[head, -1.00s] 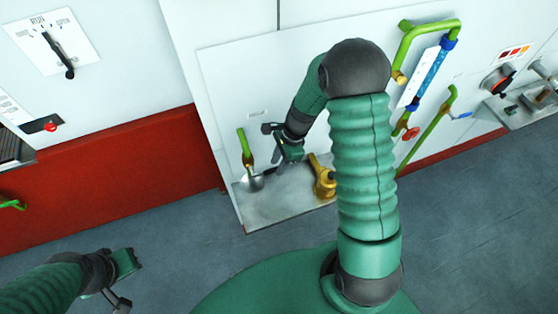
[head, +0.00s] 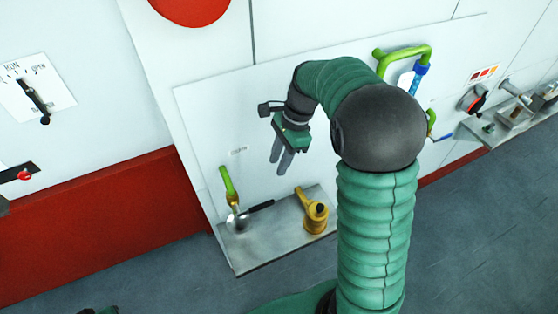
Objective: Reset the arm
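My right arm bends over from the lower right, and its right gripper (head: 281,165) hangs in front of the white wall panel (head: 215,115). Its two grey fingers point down with a gap between them and nothing in the gap. It is above the metal shelf (head: 270,245), clear of the things there. A metal pan or ladle with a dark handle (head: 262,207) sits at the shelf's left, under a green pipe with a tap (head: 227,183). A yellow fitting (head: 315,217) stands to its right. Only a dark green sliver of my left arm shows at the bottom left edge; its fingers are out of frame.
A green pipe loop (head: 405,52) with a blue part is on the panel behind my right elbow. A red dial (head: 473,99) and a second shelf (head: 515,120) are at the right. A lever plate (head: 35,88) is at the left. The grey floor is clear.

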